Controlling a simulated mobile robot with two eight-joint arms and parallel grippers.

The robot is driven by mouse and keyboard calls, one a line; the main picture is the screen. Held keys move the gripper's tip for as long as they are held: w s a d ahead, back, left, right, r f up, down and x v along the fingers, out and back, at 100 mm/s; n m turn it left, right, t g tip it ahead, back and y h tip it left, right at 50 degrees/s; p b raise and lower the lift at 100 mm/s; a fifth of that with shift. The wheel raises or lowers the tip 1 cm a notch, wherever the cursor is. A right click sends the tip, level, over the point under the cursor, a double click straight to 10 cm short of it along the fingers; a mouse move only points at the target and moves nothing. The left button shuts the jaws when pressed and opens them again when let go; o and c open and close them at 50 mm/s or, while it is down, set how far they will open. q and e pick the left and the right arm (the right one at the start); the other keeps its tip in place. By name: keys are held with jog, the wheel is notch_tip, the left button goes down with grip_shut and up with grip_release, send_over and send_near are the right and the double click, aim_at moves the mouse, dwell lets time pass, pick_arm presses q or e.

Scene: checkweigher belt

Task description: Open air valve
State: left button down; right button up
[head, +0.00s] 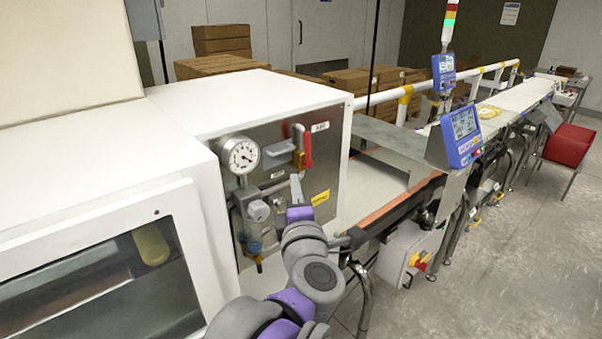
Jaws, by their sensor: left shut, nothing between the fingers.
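The air valve is on the steel panel (333,160) of the white cabinet, beside a small label. Its red lever (307,146) stands roughly upright, and its brass body (298,159) sits just left of the lever. My left gripper (296,178) is in front of the panel, just below the valve. Its fingers point up and are shut with nothing between them. I cannot tell whether the fingertips touch the valve. My left wrist and forearm hide the area below. My right gripper is not in view.
A round pressure gauge (240,155) and a regulator (258,211) sit left of the valve. A conveyor (390,182) with a blue display (464,136) runs off to the right. Open floor lies at the lower right.

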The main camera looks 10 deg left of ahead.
pick_arm(q)
jog(key=p, duration=0.2)
send_near(305, 142)
jog(key=w+a, duration=0.3)
jog(key=a, duration=0.2)
jog(key=w+d, duration=0.2)
jog(key=w, duration=0.1)
jog(key=shift+f, duration=0.1)
jog(key=shift+w+d+r, duration=0.4)
jog(key=shift+w+d, duration=0.1)
jog(key=shift+w, duration=0.1)
jog(key=shift+s, duration=0.1)
jog(key=shift+a, duration=0.15)
